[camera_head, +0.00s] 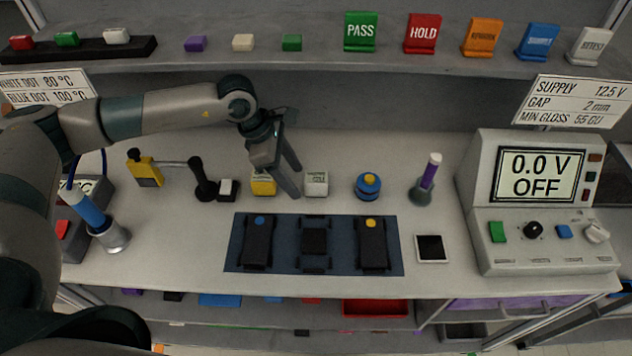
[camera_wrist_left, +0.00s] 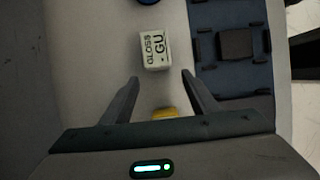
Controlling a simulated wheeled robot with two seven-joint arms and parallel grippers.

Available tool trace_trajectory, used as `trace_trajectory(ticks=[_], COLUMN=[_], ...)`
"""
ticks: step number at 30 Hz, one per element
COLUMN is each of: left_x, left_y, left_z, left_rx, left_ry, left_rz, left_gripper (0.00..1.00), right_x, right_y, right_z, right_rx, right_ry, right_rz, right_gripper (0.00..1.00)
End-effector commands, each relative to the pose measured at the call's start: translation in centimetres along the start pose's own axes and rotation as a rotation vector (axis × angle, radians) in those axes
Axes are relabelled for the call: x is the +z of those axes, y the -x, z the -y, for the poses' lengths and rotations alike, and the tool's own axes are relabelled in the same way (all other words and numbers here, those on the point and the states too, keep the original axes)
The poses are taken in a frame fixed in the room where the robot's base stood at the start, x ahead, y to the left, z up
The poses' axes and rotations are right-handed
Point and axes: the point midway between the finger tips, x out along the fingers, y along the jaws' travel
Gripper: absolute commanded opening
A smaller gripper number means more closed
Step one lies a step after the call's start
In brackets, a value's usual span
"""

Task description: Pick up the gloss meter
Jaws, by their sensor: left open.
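The gloss meter is a small white box on the table, just right of my left gripper in the head view (camera_head: 316,184). In the left wrist view the gloss meter (camera_wrist_left: 154,50) shows its "GLOSS GU" label, just beyond the fingertips and roughly between their lines. My left gripper (camera_head: 297,181) is open and empty, pointing down over the table; its two fingers also show in the left wrist view (camera_wrist_left: 160,77). The gloss meter appears apart from the fingers. My right gripper is not in view.
A yellow block (camera_head: 263,184) stands close on the gripper's left. A blue round item with a yellow top (camera_head: 368,186) stands right of the meter. A dark mat (camera_head: 290,264) with several black parts lies in front. A shelf (camera_head: 330,62) runs above the back.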

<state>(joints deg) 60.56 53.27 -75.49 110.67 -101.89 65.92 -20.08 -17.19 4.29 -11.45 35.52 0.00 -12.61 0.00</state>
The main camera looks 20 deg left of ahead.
Motion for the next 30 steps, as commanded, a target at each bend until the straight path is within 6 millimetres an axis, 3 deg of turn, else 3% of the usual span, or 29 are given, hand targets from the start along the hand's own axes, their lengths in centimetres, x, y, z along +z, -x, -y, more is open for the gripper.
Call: trace_trajectory(ticks=[8, 17, 30], left_x=[0.9, 4.8, 4.6], left_y=[-0.1, -1.6, -3.1], left_z=[0.0, 0.1, 0.0], left_rx=[0.0, -0.002, 0.0], left_ry=[-0.001, -0.003, 0.0], left_rz=[0.0, 0.001, 0.0], left_gripper=[0.55, 0.55, 0.55], right_x=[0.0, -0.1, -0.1], right_y=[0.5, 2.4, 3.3], right_z=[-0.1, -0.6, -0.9], right_rx=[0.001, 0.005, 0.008], right_ry=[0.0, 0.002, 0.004], right_rz=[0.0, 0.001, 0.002], right_gripper=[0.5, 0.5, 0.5])
